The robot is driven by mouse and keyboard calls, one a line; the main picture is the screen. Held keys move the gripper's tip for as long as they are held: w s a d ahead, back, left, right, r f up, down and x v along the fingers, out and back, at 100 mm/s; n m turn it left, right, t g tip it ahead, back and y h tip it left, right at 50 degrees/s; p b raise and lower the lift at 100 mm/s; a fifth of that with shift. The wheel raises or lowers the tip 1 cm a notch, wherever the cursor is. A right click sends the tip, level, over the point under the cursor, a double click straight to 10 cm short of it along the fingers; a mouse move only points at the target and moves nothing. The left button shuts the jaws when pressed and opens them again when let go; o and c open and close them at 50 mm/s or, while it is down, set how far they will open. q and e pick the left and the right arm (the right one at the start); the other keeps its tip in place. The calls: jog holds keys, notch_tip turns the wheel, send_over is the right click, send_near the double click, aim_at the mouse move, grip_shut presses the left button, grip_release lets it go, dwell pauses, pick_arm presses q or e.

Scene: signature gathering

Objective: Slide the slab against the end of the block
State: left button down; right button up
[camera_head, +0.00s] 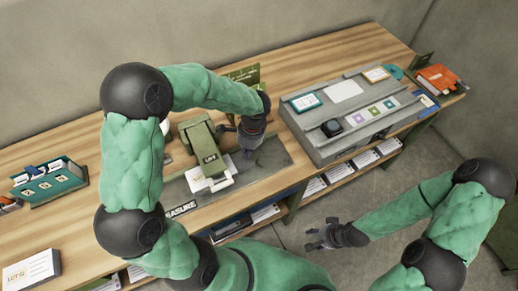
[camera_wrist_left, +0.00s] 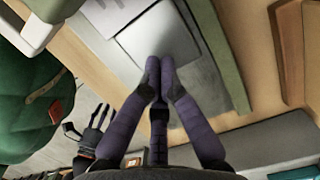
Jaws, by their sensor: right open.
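A green block-like piece with a white "LOT" label (camera_head: 203,141) stands on the dark grey mat (camera_head: 277,155) on the bench. A pale flat piece (camera_head: 203,182) lies at its near end; I cannot tell for sure that it is the slab. My left gripper (camera_head: 247,152) is low over the mat, just right of the green piece. In the left wrist view its fingertips (camera_wrist_left: 159,64) meet, with nothing seen between them, at the edge of a light grey flat piece (camera_wrist_left: 160,36). My right gripper (camera_head: 316,238) is open and empty in front of the bench.
A grey tiered stand (camera_head: 303,149) with cards and a small black item is to the right. A teal card holder (camera_head: 65,184) and a "LOT 12" card (camera_head: 31,270) are at left. Shelves with papers (camera_head: 314,186) run under the bench. Bare wood lies at the back.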

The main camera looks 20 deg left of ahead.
aim_at(238, 162)
pick_arm(q)
jog(key=shift+s+a, duration=1.05)
jog(key=shift+a, duration=0.05)
jog(key=shift+s+f+b, duration=0.1)
jog(key=shift+f+b, duration=0.25)
jog(key=shift+b, duration=0.2)
jog(key=shift+f, duration=0.4)
jog(key=shift+d+f, duration=0.1)
jog(key=shift+w+d, duration=0.3)
jog(key=shift+d, duration=0.15)
jog(key=shift+f, duration=0.1)
